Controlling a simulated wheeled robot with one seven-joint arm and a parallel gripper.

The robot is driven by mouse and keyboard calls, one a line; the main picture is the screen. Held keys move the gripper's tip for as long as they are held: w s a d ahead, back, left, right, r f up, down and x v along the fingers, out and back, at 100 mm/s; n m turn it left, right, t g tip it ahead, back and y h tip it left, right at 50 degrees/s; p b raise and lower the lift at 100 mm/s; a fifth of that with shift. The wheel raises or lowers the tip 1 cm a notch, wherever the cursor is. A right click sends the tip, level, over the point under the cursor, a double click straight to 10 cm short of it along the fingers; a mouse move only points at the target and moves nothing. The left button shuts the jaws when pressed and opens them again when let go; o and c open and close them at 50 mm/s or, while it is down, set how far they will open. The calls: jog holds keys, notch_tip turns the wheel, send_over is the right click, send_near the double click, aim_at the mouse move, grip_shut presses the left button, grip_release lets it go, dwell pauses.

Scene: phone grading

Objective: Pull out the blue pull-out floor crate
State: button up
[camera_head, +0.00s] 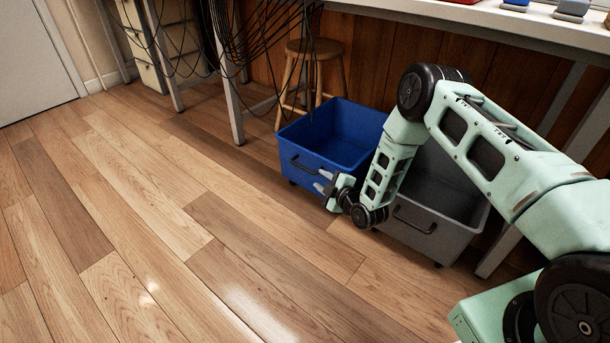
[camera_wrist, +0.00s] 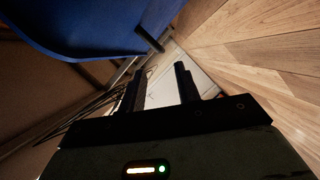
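The blue pull-out floor crate (camera_head: 318,151) stands empty on the floor under the bench, with a dark bar handle (camera_head: 303,166) on its front. My gripper (camera_head: 321,181) is low in front of the crate, close to the right end of the handle. In the wrist view my gripper (camera_wrist: 160,80) has its two dark fingers apart with nothing between them. There the crate (camera_wrist: 85,25) fills the upper left, and an end of the handle (camera_wrist: 150,40) sticks out beyond the fingertips. My forearm hides the crate's right front corner in the head view.
A grey crate (camera_head: 446,225) stands right of the blue one, partly behind my arm. A wooden stool (camera_head: 314,50), hanging cables (camera_head: 265,35) and a table leg (camera_head: 230,100) are behind and left. The wooden floor (camera_head: 190,230) in front is clear.

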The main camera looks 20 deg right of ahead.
aim_at(307, 170)
jog(key=b+x, duration=0.4)
jog(key=x, duration=0.5)
jog(key=shift+w+f, duration=0.15)
jog(key=shift+f, duration=0.1)
jog(key=shift+w+a+b, duration=0.2)
jog(key=shift+w+b, duration=0.25)
jog(key=shift+w, duration=0.1)
grip_shut()
